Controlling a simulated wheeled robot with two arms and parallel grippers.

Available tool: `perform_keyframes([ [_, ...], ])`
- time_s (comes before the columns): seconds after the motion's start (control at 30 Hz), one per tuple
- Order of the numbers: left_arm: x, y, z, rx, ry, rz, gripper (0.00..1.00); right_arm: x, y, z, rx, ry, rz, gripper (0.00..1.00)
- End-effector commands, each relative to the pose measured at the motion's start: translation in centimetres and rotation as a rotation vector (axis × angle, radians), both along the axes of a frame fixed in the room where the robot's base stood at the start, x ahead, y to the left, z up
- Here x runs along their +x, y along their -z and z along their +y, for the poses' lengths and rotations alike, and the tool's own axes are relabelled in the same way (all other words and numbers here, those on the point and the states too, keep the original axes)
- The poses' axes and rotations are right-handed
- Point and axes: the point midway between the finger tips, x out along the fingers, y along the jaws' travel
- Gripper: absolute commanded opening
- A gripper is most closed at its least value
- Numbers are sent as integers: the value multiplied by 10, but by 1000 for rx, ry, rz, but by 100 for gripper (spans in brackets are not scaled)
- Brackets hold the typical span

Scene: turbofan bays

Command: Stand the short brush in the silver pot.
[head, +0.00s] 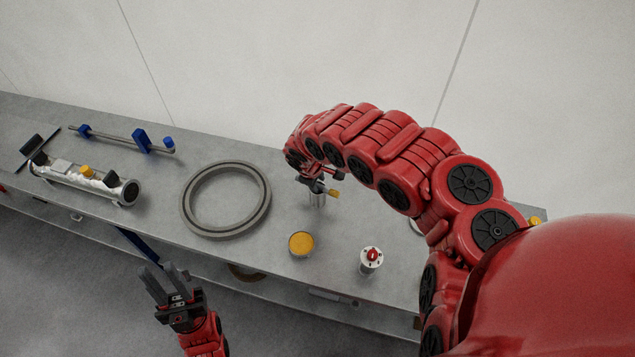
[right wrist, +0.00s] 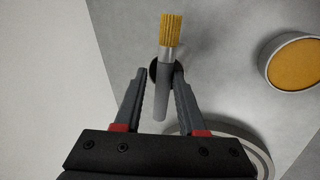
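The short brush has yellow bristles (head: 334,193) and a grey handle; in the right wrist view its bristles (right wrist: 171,32) point to the top. My right gripper (head: 318,183) holds the brush by the handle, lying over sideways, above the silver pot (head: 317,200). The pot is a small upright cylinder on the bench, partly hidden by the gripper and brush. In the right wrist view a dark round shape, perhaps the pot's mouth, shows behind the handle between the fingertips.
On the grey bench lie a large ring (head: 186,213), a dish with an orange-yellow top (head: 301,243) and a white cylinder with a red knob (head: 371,259). My right arm hides the bench's right part.

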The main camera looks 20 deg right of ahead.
Motion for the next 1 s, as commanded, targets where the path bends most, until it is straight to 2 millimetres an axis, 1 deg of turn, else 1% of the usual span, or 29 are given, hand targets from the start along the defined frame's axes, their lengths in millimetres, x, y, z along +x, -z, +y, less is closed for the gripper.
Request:
perform_keyframes([
  [0.03,0,0,0,0,0,0,32,-3,2,2,1,0,7,54],
  [0.33,0,0,0,0,0,0,32,-4,3,2,2,0,9,54],
  [0.47,0,-8,0,0,0,0,32,-4,-5,2,2,1,11,54],
  [0.53,0,-18,0,0,0,0,32,-4,-15,2,1,0,11,54],
  [0.57,0,-16,0,0,0,0,32,-5,-17,3,-1,-2,9,54],
  [0.67,0,-20,0,0,0,0,32,-6,-34,5,-4,-3,5,54],
  [0.8,0,-36,0,0,0,0,32,-13,-67,11,-7,-1,1,54],
  [0.9,0,-61,0,0,0,0,32,-18,-97,17,-3,-1,0,54],
  [1.0,0,-78,0,0,0,0,32,-23,-109,22,0,-1,4,54],
])
